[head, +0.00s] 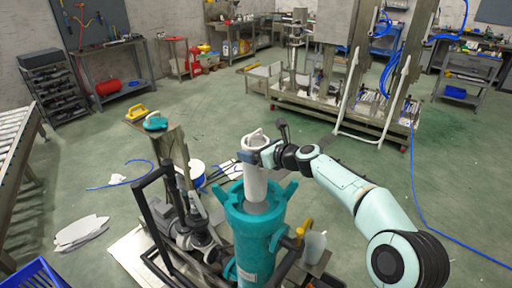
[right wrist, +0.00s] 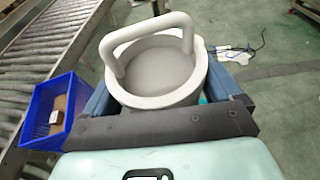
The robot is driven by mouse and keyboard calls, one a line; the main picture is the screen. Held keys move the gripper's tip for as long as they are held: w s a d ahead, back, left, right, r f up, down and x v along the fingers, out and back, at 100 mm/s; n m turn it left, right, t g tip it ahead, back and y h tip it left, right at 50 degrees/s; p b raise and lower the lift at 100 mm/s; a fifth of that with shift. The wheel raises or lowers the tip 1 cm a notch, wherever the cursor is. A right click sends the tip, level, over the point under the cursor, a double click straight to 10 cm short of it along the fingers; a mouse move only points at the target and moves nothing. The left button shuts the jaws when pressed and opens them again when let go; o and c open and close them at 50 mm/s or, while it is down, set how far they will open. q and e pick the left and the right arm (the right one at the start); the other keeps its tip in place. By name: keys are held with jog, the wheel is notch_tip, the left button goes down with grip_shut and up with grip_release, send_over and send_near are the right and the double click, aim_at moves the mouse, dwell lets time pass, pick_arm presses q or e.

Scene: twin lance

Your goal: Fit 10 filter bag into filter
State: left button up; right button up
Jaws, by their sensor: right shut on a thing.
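The filter bag (head: 256,178) is a white cylinder with a ring rim and a loop handle on top. It stands upright over the teal filter housing (head: 254,245), and its lower end is inside the housing's open top. My right gripper (head: 262,156) is shut on the bag just under its rim. In the right wrist view the bag's rim and handle (right wrist: 150,65) fill the space between the blue fingers (right wrist: 160,100). How deep the bag reaches inside the housing is hidden. My left gripper is not in view.
A dark metal frame with a pump (head: 190,220) stands left of the housing. A blue crate (head: 35,275) and roller conveyor (head: 22,135) are at the left. The floor to the right is mostly clear.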

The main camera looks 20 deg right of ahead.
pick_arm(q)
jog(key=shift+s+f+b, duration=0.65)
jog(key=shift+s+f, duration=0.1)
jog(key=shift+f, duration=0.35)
pick_arm(e)
jog(key=shift+f, duration=1.35)
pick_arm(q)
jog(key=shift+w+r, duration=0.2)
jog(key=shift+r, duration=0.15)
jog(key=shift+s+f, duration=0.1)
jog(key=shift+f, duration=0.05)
pick_arm(e)
jog(key=shift+f, duration=0.15)
